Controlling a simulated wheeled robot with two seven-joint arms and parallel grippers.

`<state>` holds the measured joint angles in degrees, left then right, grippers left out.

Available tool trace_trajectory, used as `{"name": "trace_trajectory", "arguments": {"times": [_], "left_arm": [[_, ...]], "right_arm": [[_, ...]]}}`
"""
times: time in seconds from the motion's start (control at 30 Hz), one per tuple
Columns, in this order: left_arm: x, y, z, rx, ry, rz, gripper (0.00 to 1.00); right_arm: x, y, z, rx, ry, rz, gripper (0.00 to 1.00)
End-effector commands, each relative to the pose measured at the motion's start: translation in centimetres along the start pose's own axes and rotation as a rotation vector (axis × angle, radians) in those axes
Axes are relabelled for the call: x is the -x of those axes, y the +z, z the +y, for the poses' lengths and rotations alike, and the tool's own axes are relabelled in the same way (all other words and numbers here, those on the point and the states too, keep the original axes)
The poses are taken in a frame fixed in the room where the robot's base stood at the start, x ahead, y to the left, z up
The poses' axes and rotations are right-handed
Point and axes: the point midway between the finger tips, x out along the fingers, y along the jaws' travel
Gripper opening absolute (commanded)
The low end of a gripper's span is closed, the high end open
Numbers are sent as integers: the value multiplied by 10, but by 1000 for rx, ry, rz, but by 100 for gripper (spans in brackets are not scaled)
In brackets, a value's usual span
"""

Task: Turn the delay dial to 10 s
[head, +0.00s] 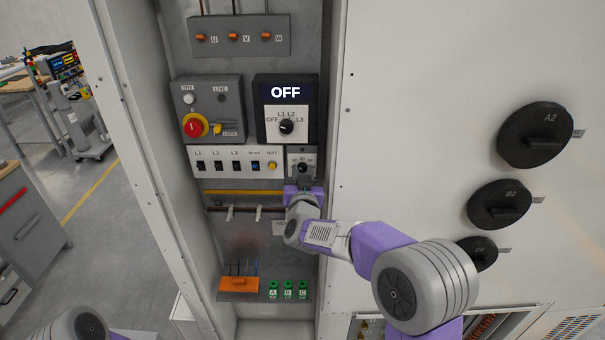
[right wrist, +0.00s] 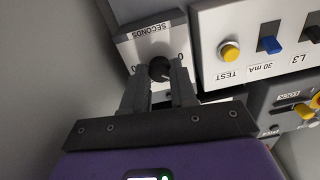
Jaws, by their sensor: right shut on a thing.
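The delay dial (head: 303,168) is a small black knob on a light plate, right of the switch row in the head view. In the right wrist view the dial (right wrist: 159,69) sits on a plate marked SECONDS, seen upside down. My right gripper (head: 303,180) reaches it from below. In the right wrist view my right gripper (right wrist: 159,76) has one finger on each side of the knob and is shut on it. The number the dial points to is too small to read. My left gripper is not in view.
The switch panel (head: 237,162) with a yellow TEST button (right wrist: 230,52) is beside the dial. Above are a selector with an OFF display (head: 286,92) and a red-knobbed switch (head: 194,127). The cabinet wall (head: 334,130) is close on the right.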

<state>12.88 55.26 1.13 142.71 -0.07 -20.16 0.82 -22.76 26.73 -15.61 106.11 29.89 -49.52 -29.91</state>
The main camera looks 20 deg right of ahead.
Motion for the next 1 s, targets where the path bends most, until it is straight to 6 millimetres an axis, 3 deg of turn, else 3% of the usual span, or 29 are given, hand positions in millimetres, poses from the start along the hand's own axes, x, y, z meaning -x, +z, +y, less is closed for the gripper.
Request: {"name": "trace_trajectory", "arguments": {"times": [0.13, 0.17, 0.33, 0.67, 1.0], "left_arm": [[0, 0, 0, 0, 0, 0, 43], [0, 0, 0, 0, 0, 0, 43], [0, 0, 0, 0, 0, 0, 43], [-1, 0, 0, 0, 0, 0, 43], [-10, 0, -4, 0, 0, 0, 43]], "right_arm": [[0, 1, 0, 0, 0, -1, 0], [0, 1, 0, 0, 0, -1, 28], [0, 0, 0, -1, 0, -1, 52], [4, 0, 0, -2, -1, 0, 52], [53, 1, -1, -3, -3, 0, 52]]}}
